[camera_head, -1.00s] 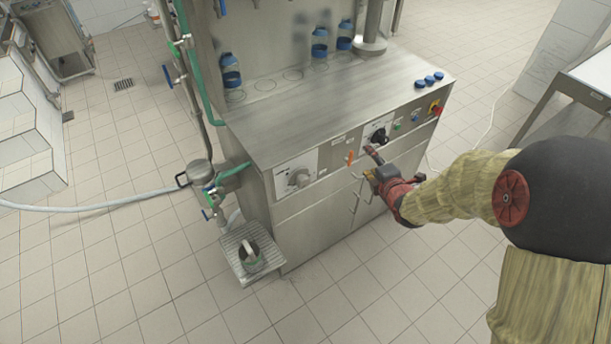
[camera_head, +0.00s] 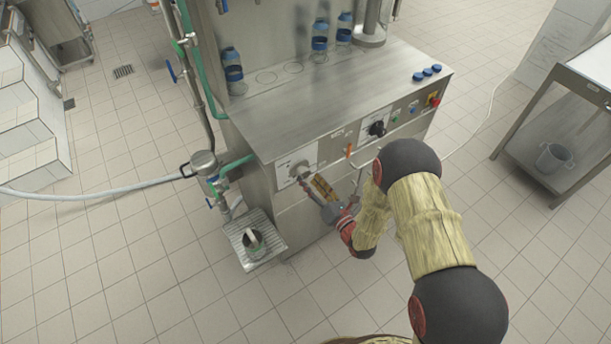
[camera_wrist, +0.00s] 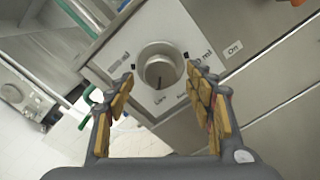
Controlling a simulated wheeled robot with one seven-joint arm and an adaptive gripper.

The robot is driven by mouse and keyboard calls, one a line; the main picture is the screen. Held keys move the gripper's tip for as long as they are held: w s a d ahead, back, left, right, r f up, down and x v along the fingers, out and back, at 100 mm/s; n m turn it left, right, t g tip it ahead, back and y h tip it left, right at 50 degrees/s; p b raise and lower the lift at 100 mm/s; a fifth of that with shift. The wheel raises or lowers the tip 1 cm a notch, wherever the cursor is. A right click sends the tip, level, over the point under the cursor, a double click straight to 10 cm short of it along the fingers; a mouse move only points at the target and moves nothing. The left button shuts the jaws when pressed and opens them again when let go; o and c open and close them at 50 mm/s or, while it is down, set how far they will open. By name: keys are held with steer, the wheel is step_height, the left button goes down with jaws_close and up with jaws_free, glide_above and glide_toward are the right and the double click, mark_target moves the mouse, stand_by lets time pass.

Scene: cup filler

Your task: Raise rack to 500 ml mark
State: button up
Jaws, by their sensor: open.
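A round grey knob (camera_head: 300,171) sits on a pale square panel (camera_head: 285,176) at the left of the machine's front. In the wrist view the knob (camera_wrist: 160,66) shows a dark mark on its face. Partly readable labels including "ml" and "Low" surround it on the panel (camera_wrist: 120,65). My gripper (camera_head: 309,186) is in front of this panel with its jaws apart. In the wrist view my gripper (camera_wrist: 161,84) has one padded finger on each side of the knob. I cannot tell whether either finger touches it. No rack is clearly identifiable.
A black knob (camera_head: 377,128) and an orange lever (camera_head: 348,151) are to the right on the machine front. Blue-capped bottles (camera_head: 232,71) and loose blue caps (camera_head: 427,75) stand on the steel top (camera_head: 330,98). A drip tray (camera_head: 266,252) juts out low at left.

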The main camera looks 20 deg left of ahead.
mark_target(306, 176)
steer(key=shift+x, duration=1.7)
steer(key=shift+c, duration=0.5)
steer(key=c, duration=1.1)
steer(key=shift+o, duration=0.2)
steer(key=shift+b, duration=0.35)
